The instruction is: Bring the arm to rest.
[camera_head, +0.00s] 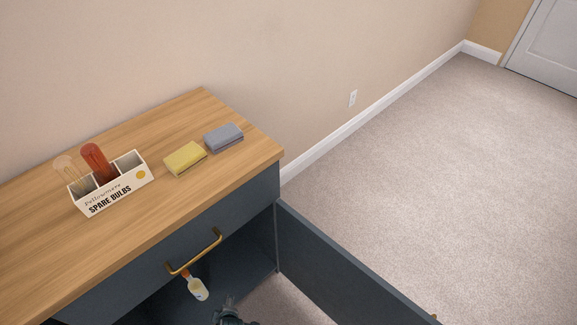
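A dark gripper (228,312) shows only in part at the bottom edge, left of centre. It leans in from the lower right, so I take it as my right one. It is in front of the open lower part of the cabinet (240,196), below the brass drawer handle (196,252). Its fingers are too small and cut off to tell whether they are open or shut, and I see nothing held in it. My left gripper is out of view.
The wooden top (62,252) bears a bulb box (122,190), a yellow sponge (186,158) and a grey sponge (224,136). The cabinet door (335,262) hangs open to the right. Carpet beyond is clear.

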